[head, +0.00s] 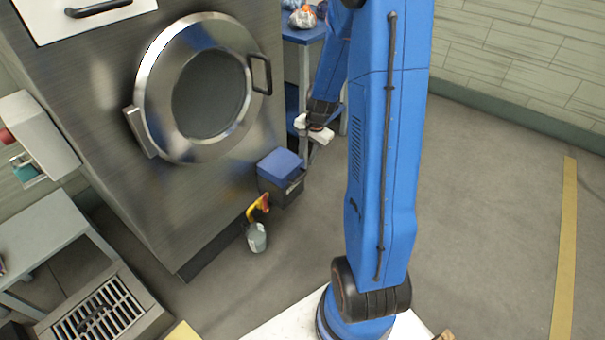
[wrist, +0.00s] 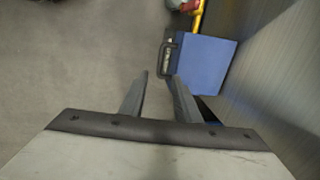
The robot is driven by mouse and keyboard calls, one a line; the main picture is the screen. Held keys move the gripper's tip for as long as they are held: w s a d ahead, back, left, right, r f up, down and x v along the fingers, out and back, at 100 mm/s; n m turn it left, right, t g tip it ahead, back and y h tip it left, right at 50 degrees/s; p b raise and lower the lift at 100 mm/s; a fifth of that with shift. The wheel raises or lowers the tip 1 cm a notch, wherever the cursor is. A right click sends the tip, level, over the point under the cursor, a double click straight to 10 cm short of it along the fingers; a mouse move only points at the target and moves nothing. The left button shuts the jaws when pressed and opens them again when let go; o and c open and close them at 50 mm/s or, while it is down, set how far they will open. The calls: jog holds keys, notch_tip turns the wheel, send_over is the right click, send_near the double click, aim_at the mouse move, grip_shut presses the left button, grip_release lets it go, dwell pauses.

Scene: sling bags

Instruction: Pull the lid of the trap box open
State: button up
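The trap box (head: 284,189) is a small dark box on the floor against the metal machine. Its blue lid (head: 279,164) lies closed on top in the head view. The blue lid also shows in the wrist view (wrist: 207,64), with a dark loop handle (wrist: 165,60) on its left edge. My gripper (head: 313,142) is above and to the right of the box in the head view. In the wrist view my gripper (wrist: 161,77) has its two fingers apart with nothing between them. The fingertips appear just short of the handle; I cannot tell the exact gap.
The steel machine with a round door (head: 208,92) stands directly behind the box. A small bucket (head: 257,238) with a yellow-orange item (head: 258,206) stands in front. A blue table (head: 303,36) is behind my gripper. Floor to the right is clear.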

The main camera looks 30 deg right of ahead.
aim_at(302, 177)
jog(key=f, duration=0.3)
jog(key=w+f, duration=0.1)
jog(key=f, duration=0.3)
jog(key=w+f, duration=0.1)
jog(key=f, duration=0.2)
jog(key=shift+a+f, duration=0.35)
jog(key=shift+f, duration=0.05)
jog(key=shift+c, duration=0.5)
grip_shut()
